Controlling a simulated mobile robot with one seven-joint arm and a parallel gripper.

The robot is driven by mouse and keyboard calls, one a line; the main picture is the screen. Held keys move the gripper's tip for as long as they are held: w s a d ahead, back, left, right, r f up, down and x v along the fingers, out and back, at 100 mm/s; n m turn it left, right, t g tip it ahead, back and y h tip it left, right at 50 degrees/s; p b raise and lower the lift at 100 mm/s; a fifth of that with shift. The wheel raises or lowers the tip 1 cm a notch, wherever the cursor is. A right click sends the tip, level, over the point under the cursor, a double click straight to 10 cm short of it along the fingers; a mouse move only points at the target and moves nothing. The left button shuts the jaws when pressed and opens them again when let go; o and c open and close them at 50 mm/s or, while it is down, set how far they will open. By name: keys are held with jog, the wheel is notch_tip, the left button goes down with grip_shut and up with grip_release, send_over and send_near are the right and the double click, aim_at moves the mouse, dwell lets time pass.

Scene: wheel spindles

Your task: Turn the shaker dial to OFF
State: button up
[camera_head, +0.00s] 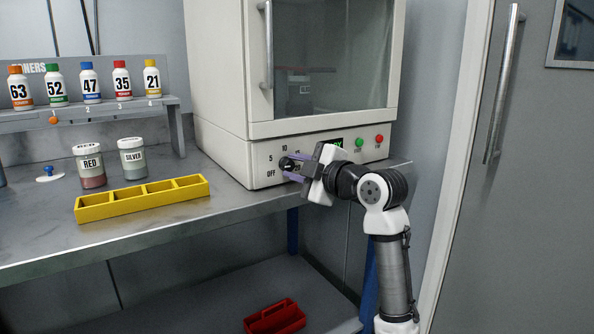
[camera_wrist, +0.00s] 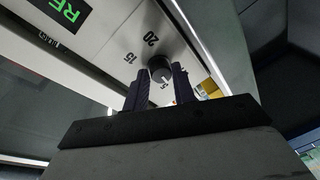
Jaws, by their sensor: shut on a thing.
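The shaker dial (camera_head: 286,163) is a small black knob on the lower front panel of the white shaker cabinet (camera_head: 222,150). OFF, 5 and 10 are printed around its left and top sides in the head view. In the wrist view the dial (camera_wrist: 160,67) shows between my two dark fingers, with 15 and 20 legible on the panel beyond it. My gripper (camera_head: 291,168) reaches in from the right and is shut on the dial. My fingers (camera_wrist: 158,86) flank it on both sides. I cannot tell clearly which mark the dial points to.
A green-lit display (camera_head: 336,143), a green button (camera_head: 359,142) and a red button (camera_head: 379,139) sit right of the dial. A yellow tray (camera_head: 142,206), two jars and a rack (camera_head: 85,111) of numbered bottles stand left. A red bin (camera_head: 275,317) lies below.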

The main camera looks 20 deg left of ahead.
jog(key=n+h, duration=0.1)
jog(key=n, duration=0.2)
jog(key=shift+r+n+t, duration=0.1)
jog(key=shift+n+t, duration=0.2)
jog(key=shift+n, duration=0.1)
jog(key=shift+s+a+n+h, duration=0.1)
jog(key=shift+n+h, duration=0.2)
jog(key=shift+n, duration=0.9)
jog(key=o, duration=1)
jog(key=v, duration=1.4)
jog(key=shift+a, duration=0.1)
